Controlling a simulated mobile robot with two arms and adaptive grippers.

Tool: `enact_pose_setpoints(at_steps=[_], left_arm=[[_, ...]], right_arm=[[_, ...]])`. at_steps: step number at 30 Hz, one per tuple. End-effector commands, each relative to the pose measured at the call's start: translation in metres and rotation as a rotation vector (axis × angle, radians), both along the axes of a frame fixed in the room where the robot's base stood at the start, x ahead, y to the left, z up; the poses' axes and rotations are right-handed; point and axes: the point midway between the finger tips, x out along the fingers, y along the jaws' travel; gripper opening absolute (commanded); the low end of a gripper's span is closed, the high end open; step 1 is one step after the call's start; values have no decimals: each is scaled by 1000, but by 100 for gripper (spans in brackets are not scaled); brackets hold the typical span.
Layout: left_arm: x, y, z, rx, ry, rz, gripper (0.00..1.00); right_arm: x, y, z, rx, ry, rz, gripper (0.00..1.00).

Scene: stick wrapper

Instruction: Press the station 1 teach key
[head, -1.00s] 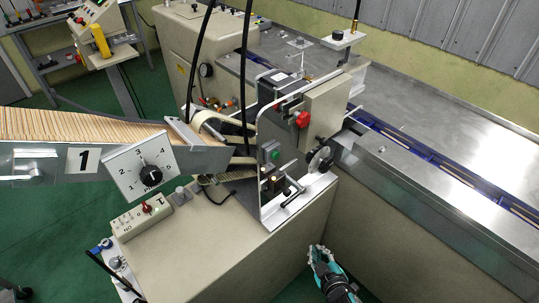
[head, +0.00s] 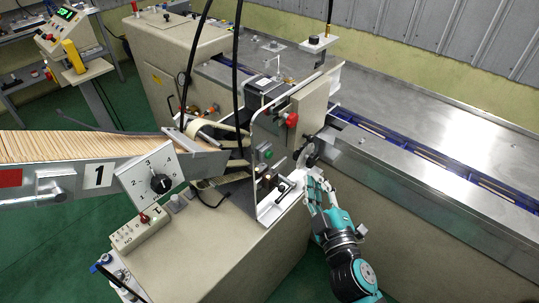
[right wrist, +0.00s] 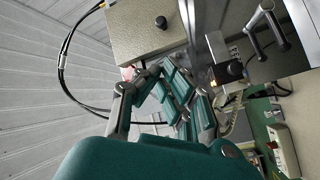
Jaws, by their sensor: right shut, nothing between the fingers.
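Station 1 carries a plate with a black "1" (head: 97,174) on the stick hopper. Its metal bracket (head: 272,213) holds a green button (head: 265,152) and, lower, a small dark sensor block (head: 268,180). The block shows in the right wrist view with a lit amber spot (right wrist: 235,69). I cannot tell which part is the teach key. My right gripper (head: 313,182) is shut and empty, just right of the bracket, below the black hand knob. In the right wrist view its fingertips (right wrist: 163,72) point toward the beige box. My left gripper is not in view.
A black hand knob (head: 307,154) and a clamp lever (head: 283,193) are close to my gripper. The steel conveyor edge (head: 420,180) runs along the right. Black cables hang in front.

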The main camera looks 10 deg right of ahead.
Motion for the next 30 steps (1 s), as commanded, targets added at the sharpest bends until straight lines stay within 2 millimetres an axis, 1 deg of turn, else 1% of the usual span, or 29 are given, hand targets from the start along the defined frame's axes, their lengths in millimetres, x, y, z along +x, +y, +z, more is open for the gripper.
enact_pose_setpoints(at_steps=[6, 10, 16, 24, 30], left_arm=[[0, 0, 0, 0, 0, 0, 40], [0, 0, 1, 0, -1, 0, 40], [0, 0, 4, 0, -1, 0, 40], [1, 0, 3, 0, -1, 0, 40], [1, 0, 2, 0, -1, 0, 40]], right_arm=[[1, 1, -1, 1, 1, 0, 0], [7, 5, 0, 1, 0, 0, 0], [27, 21, 1, 2, -1, 1, 0], [56, 43, -1, 3, 0, 0, 0], [67, 52, -1, 1, 2, 1, 0]])
